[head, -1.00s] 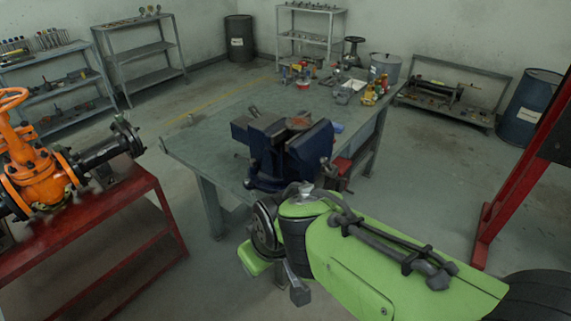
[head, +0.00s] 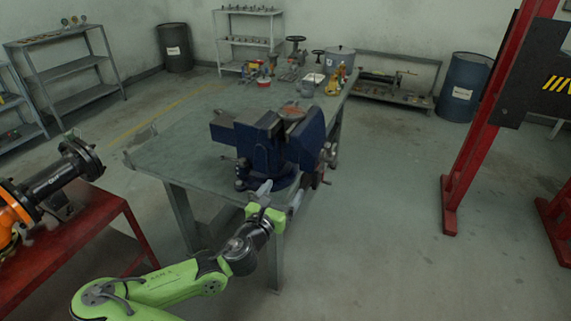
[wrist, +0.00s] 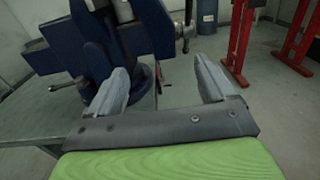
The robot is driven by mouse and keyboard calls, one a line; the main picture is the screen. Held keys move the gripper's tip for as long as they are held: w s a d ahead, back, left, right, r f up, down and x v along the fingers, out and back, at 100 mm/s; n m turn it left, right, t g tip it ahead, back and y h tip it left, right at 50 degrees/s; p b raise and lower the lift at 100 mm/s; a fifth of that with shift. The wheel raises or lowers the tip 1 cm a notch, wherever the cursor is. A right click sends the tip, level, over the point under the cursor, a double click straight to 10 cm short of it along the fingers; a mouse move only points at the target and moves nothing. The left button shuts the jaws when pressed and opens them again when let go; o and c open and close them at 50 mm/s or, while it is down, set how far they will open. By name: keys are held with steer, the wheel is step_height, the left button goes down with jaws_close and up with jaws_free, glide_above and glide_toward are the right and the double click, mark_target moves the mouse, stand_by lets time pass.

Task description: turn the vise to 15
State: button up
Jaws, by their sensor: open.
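The blue vise (head: 268,145) stands on the near end of the grey-green workbench (head: 180,150) in the head view. It also fills the upper left of the wrist view (wrist: 95,45). Its screw and handle (wrist: 187,27) stick out at its right side. My gripper (head: 278,195) is in front of the vise, low near the bench edge, at the end of my green arm. In the wrist view, the fingers of my gripper (wrist: 162,82) are apart with nothing between them. The left finger overlaps the vise base in the picture; I cannot tell whether they touch.
A red table (head: 95,235) with an orange valve (head: 12,215) stands at the left. Small items and a grey pot (head: 340,58) are at the bench's far end. A red post (head: 480,130) and a blue barrel (head: 465,87) stand right. Floor between bench and post is clear.

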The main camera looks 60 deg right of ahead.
mark_target(308, 156)
steer(key=d, duration=0.5)
steer(key=d+b, duration=0.1)
steer(key=d, duration=0.4)
steer(key=w+d, duration=0.1)
steer(key=d, duration=0.5)
steer(key=shift+b, duration=0.35)
steer(key=shift+r, duration=0.1)
steer(key=c, duration=1.5)
steer(key=shift+s+d+r+p, duration=0.1)
steer(key=shift+s+d+p, duration=0.1)
steer(key=shift+p, duration=0.1)
steer(key=d+n+t+p, duration=0.2)
steer(key=t, duration=0.1)
steer(key=d+t+y+p, duration=0.1)
steer(key=d, duration=0.1)
steer(key=shift+s+d+n+t, duration=0.1)
steer(key=shift+s+n+t, duration=0.2)
steer(key=shift+s+n, duration=0.1)
steer(key=shift+d+n+t, duration=0.2)
steer(key=shift+n+t, duration=0.1)
